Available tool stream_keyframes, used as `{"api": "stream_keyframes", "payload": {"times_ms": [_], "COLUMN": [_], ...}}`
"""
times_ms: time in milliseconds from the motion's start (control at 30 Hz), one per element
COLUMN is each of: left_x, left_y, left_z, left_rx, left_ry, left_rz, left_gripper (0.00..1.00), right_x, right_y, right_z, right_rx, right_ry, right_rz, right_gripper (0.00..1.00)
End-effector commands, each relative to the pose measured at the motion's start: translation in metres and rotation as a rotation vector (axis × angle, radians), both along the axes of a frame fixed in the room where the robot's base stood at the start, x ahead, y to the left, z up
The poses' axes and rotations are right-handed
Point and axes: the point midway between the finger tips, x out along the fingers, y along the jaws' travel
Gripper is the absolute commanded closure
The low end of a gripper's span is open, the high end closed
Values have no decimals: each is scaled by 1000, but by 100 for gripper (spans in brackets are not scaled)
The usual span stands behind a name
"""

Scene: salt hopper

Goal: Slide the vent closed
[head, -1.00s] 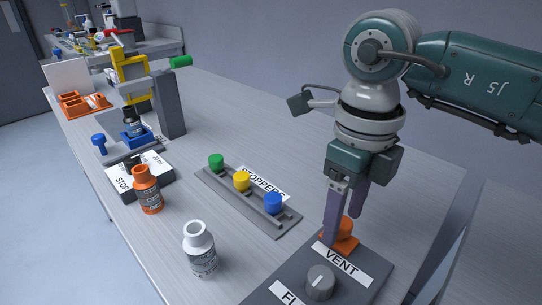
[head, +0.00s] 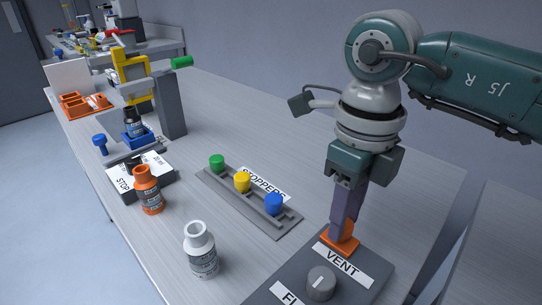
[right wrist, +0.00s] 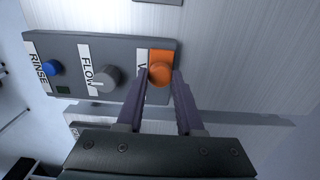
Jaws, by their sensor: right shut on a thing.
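The vent is an orange slider (head: 340,243) with a round knob, at the far end of a dark grey panel (head: 372,268), behind the white VENT label (head: 343,265). My right gripper (head: 340,232) reaches down onto it from above. In the right wrist view the two purple fingers (right wrist: 160,76) stand on either side of the orange knob (right wrist: 160,74), shut on it. The fingers partly hide the knob in the head view. My left gripper is in neither view.
A grey FLOW dial (head: 320,283) sits on the panel, and a blue RINSE button (right wrist: 52,68) is further along it. A rack of green, yellow and blue stoppers (head: 242,182) lies left of the panel. A white bottle (head: 200,252) and an orange bottle (head: 148,190) stand nearby.

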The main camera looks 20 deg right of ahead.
Motion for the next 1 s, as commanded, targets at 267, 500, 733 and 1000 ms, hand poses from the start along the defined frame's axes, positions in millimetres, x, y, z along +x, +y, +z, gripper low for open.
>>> {"api": "stream_keyframes", "payload": {"times_ms": [267,500,733,1000], "left_x": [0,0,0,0], "left_y": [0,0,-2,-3], "left_z": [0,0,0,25], "left_rx": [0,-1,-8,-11], "left_ry": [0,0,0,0], "left_rz": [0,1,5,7], "left_gripper": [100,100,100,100], "right_x": [0,0,0,-31], "right_y": [0,0,0,-15], "right_z": [0,0,0,5], "right_rx": [0,0,0,-6], "right_ry": [-1,-1,-1,3], "right_rz": [0,0,0,0], "right_gripper": [100,100,100,100]}}
